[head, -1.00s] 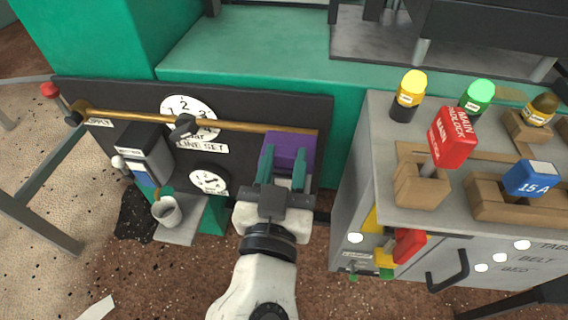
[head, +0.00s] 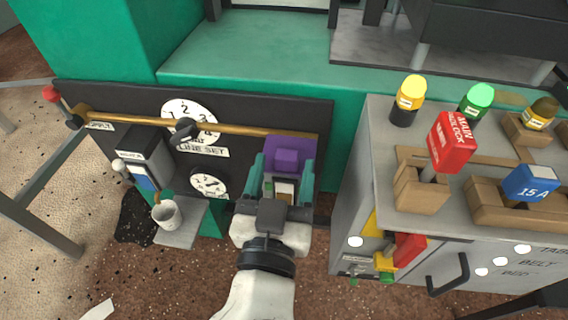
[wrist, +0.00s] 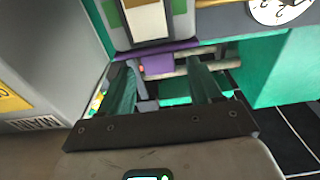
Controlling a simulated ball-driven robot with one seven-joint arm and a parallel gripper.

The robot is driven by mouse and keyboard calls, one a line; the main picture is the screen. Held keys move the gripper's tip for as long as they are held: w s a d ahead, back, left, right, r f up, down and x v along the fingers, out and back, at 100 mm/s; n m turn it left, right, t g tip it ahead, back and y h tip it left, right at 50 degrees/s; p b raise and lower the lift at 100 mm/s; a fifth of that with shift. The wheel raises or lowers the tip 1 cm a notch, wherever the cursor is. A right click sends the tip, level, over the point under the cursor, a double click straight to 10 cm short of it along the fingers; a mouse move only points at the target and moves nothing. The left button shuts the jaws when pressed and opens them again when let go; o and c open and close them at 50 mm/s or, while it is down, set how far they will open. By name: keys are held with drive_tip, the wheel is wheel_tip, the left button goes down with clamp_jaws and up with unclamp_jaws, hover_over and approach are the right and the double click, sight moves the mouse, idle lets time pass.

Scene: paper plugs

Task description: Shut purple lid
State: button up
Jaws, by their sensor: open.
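The purple lid (head: 290,146) is at the right end of the dark panel, with a raised purple block on its face. Below it an open housing shows a pale and green inside (head: 284,188). In the wrist view the lid (wrist: 180,47) appears nearly edge-on as a purple strip, with its block towards my fingers. My gripper (head: 283,163) is open and empty, with one green finger on each side of the block. In the wrist view the fingers (wrist: 160,72) also stand apart around it. I cannot tell whether they touch it.
A brass rail (head: 140,120) runs along the panel. A grey dispenser (head: 143,163) and white cup (head: 167,214) are to the left. A grey cabinet (head: 350,205) stands close on the right, with a red main padlock block (head: 452,142) and bottles on top.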

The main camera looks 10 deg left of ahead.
drive_tip(key=s, duration=0.9)
drive_tip(key=shift+s+a+f+p, duration=0.15)
drive_tip(key=shift+s+f+p, duration=0.15)
drive_tip(key=shift+f+p, duration=0.1)
